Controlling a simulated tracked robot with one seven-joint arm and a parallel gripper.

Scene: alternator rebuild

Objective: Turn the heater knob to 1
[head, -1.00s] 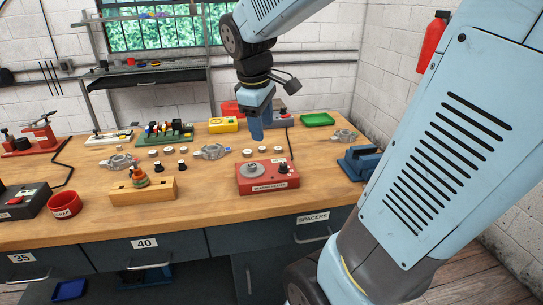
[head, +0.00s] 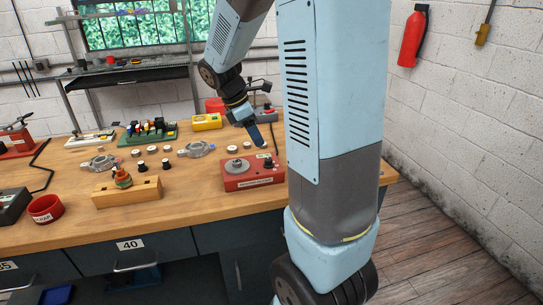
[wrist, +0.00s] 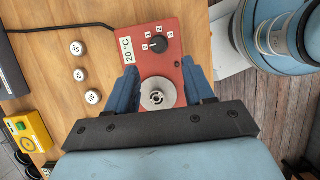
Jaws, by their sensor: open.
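The heater is a red box (head: 238,183) on the bench, also seen from above in the wrist view (wrist: 177,52). Its black knob (wrist: 158,44) also shows in the head view (head: 267,163). Marks 0 to 3 curve around the knob; I cannot tell for sure which one its pointer faces. A label beside it reads 20 °C (wrist: 127,49). A round metal plate (wrist: 158,93) sits on the box. My gripper (wrist: 160,72) is open and empty, its blue fingers apart over the box on either side of the plate. In the head view my gripper (head: 259,143) is tilted above the heater's back edge.
Small round pieces (wrist: 79,75) lie beside the heater, and a black cable (wrist: 60,29) runs from it. A yellow box (head: 207,122) and metal housing (head: 197,149) stand behind. A wooden block (head: 128,192) and red bowl (head: 45,208) are to the left.

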